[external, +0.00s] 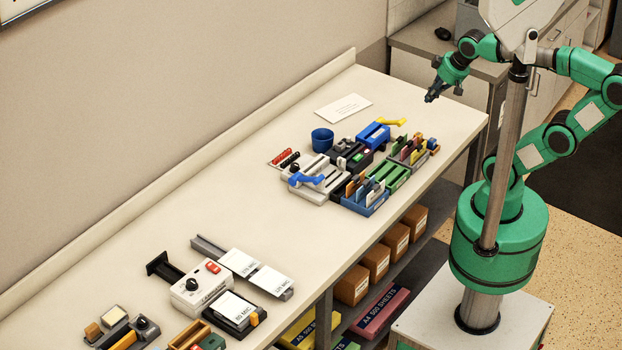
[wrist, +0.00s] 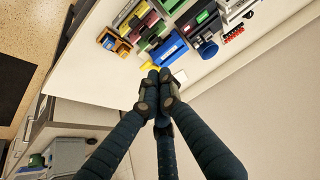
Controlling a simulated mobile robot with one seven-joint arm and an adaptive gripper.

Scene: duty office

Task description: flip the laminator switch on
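The laminator (external: 193,296) is a pale box with a black knob (external: 192,284) and a red switch (external: 212,267) on its top, at the lower left of the external view. I cannot tell the switch's position at this size. White sheets lie at its right side. My gripper (external: 431,98) hangs above the far right end of the table, well away from the laminator. In the wrist view, the fingertips of my gripper (wrist: 159,76) are drawn together with nothing seen between them. The laminator is not in the wrist view.
Between my gripper and the laminator stand a blue cup (external: 322,139), a blue-handled device (external: 306,180), a blue box (external: 373,135) and card racks (external: 365,200). A flat paper (external: 343,108) lies at the back. The table's middle (external: 215,205) is clear.

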